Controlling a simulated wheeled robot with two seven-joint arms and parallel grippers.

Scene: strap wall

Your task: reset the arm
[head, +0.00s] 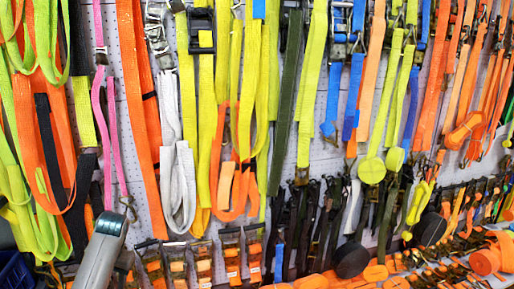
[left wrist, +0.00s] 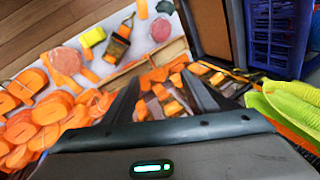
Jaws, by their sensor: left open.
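My left arm (head: 103,250) comes in at the lower left of the head view, grey, in front of the hanging straps. My left gripper (left wrist: 163,90) shows in the left wrist view with its two dark fingers apart. It is open, and no object is held between the fingers. Orange and dark strap pieces show beyond the gap. In the head view the fingers are hard to make out against the straps. My right gripper is in neither view.
A white wall (head: 330,160) is hung with yellow, orange, green, blue and pink straps. Orange rolls (left wrist: 45,125) are heaped at the left of the wrist view, beside a white surface (left wrist: 150,45). A blue crate (left wrist: 275,35) and lime straps (left wrist: 285,105) are at the right.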

